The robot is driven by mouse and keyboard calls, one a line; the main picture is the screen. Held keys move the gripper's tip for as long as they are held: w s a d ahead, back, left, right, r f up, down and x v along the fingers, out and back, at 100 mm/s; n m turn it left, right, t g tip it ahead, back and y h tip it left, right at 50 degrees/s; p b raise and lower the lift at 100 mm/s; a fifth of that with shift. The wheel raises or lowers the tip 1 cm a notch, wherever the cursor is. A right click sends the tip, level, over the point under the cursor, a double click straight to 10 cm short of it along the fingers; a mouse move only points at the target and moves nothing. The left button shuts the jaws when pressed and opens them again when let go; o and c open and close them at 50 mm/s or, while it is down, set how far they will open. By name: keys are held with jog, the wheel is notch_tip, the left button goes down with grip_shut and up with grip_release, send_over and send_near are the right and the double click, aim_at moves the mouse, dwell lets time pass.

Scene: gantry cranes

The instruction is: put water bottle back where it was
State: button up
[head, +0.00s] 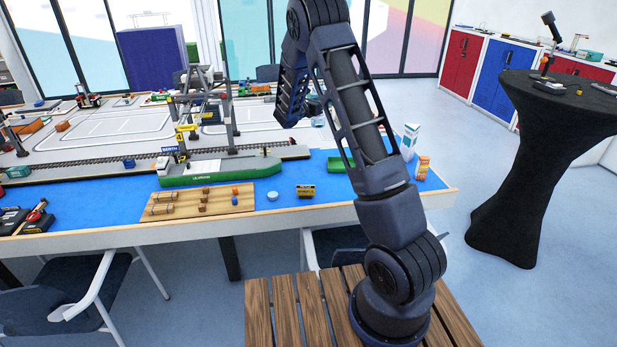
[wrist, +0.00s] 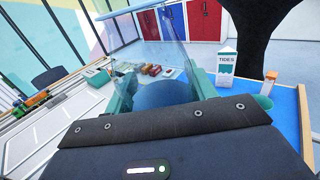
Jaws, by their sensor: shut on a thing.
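My gripper (wrist: 163,86) shows in the wrist view with its two teal fingers on either side of a clear, see-through body with a blue round part, which looks like the water bottle (wrist: 166,97). It is shut on this bottle. The bottle's outline is faint, and its tilt is hard to tell. In the head view my own arm rises over the table and hides most of the gripper. I cannot make out the bottle clearly there. Whether it touches the table cannot be told.
A white "TIDES" carton (wrist: 227,64) and an orange carton (head: 422,167) stand at the table's right end. A green tray (head: 340,164), a small yellow-black box (head: 305,191), a ship model (head: 220,172) and a wooden board (head: 240,203) lie nearer. A black high table (head: 565,105) stands right.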

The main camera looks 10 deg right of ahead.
jog(key=shift+n+t+y, duration=0.6)
jog(key=shift+t+y, duration=0.1)
jog(key=shift+t, duration=0.2)
jog(key=a, duration=0.4)
jog(key=shift+s+a+f, duration=0.25)
jog(key=shift+s, duration=0.05)
notch_tip(320, 180, down, 24)
jog(key=shift+f, duration=0.2)
jog(key=shift+f, duration=0.15)
jog(key=o, duration=1.1)
